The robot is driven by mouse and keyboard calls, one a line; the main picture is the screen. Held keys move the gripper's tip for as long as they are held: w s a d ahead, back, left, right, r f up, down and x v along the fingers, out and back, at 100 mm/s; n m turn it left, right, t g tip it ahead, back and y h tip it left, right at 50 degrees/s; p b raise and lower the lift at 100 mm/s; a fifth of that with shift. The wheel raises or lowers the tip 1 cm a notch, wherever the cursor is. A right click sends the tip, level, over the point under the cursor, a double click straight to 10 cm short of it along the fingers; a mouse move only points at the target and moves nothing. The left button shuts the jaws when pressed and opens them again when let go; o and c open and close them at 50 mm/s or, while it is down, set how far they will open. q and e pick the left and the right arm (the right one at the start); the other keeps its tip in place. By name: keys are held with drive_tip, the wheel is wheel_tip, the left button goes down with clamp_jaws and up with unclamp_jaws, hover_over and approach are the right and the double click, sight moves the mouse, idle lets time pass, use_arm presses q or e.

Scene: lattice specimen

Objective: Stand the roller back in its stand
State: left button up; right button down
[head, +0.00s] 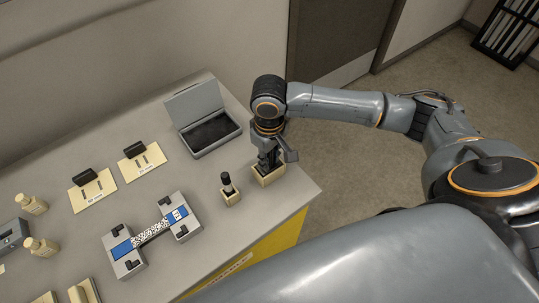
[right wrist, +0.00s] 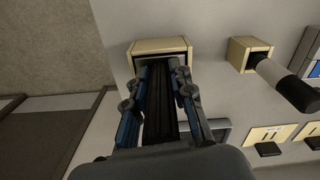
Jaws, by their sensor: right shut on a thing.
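A cream, open-topped square stand (head: 269,179) is near the table's right edge; its rim (right wrist: 157,46) shows at the top of the right wrist view. My right gripper (head: 266,162) is right over this stand, pointing down. In the right wrist view its two fingers (right wrist: 163,68) are shut on a dark part, which I take to be the roller's handle (right wrist: 160,108). The far end of the roller is hidden by the fingers and stand, so I cannot tell how deep it sits. My left gripper is out of view.
A smaller cream holder (head: 231,196) with a black-and-white marker-like thing (head: 227,182) stands just left. An open grey case (head: 213,146) lies behind. A clamped lattice specimen (head: 152,233), two cards with black blocks, and cream bottles (head: 40,247) lie further left.

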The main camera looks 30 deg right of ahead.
drive_tip(key=c, duration=1.1)
unclamp_jaws()
drive_tip(key=shift+o, duration=0.2)
drive_tip(key=o, duration=0.5)
wheel_tip(320, 180, up, 5)
drive_tip(key=p, duration=0.6)
drive_tip(key=shift+p, duration=0.35)
